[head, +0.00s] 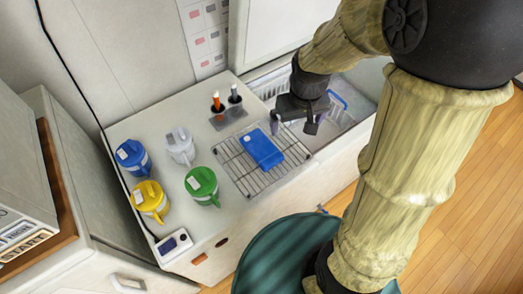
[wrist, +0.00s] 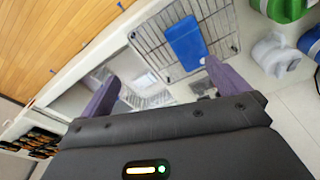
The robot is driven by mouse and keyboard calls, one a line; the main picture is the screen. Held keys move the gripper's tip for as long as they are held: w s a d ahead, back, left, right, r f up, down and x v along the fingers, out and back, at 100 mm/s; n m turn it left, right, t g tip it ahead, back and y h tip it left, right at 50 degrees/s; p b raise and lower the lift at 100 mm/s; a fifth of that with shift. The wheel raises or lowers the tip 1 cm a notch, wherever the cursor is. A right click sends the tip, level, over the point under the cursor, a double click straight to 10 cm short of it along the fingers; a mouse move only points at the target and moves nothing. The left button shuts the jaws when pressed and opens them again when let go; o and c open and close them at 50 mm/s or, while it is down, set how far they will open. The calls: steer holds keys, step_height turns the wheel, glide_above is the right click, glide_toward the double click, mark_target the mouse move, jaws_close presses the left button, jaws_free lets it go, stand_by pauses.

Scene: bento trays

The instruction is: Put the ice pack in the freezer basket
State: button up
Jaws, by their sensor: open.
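The blue ice pack (head: 262,149) lies flat on a wire rack (head: 235,170) on the white counter. It also shows in the wrist view (wrist: 185,42), beyond my fingers. My gripper (head: 293,127) is open and empty, above the counter's right part, just up and right of the ice pack and apart from it. In the wrist view its two purple fingers (wrist: 165,88) are spread wide. The open freezer well (head: 350,108) is right of the rack; a wire basket (wrist: 152,98) shows inside it between my fingers, partly hidden by them. My arm covers part of the well.
Blue, clear, green and yellow jugs (head: 203,184) stand left of the rack. A holder (head: 228,118) with two upright pens or markers is behind it. A small device (head: 174,244) sits at the counter's front left. A raised lid (head: 275,30) stands behind the well.

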steer(key=w+a+f+n+g+b, duration=0.1)
steer(key=w+a+f+n, duration=0.1)
steer(key=w+a+n, duration=0.2)
steer(key=w+a, duration=0.2)
steer(key=a, duration=0.2)
steer(key=shift+a+g, duration=0.3)
steer(key=shift+a, duration=0.05)
steer(key=shift+w, duration=0.1)
steer(key=p, duration=0.2)
glide_above(261, 147)
step_height(261, 147, down, 12)
steer(key=shift+d+f, duration=0.1)
steer(key=shift+f, duration=0.05)
steer(key=shift+f, duration=0.15)
steer(key=shift+w+f+p, duration=0.1)
steer(key=shift+f+p, duration=1.05)
steer(key=shift+f, duration=1.35)
steer(key=c, duration=1.3)
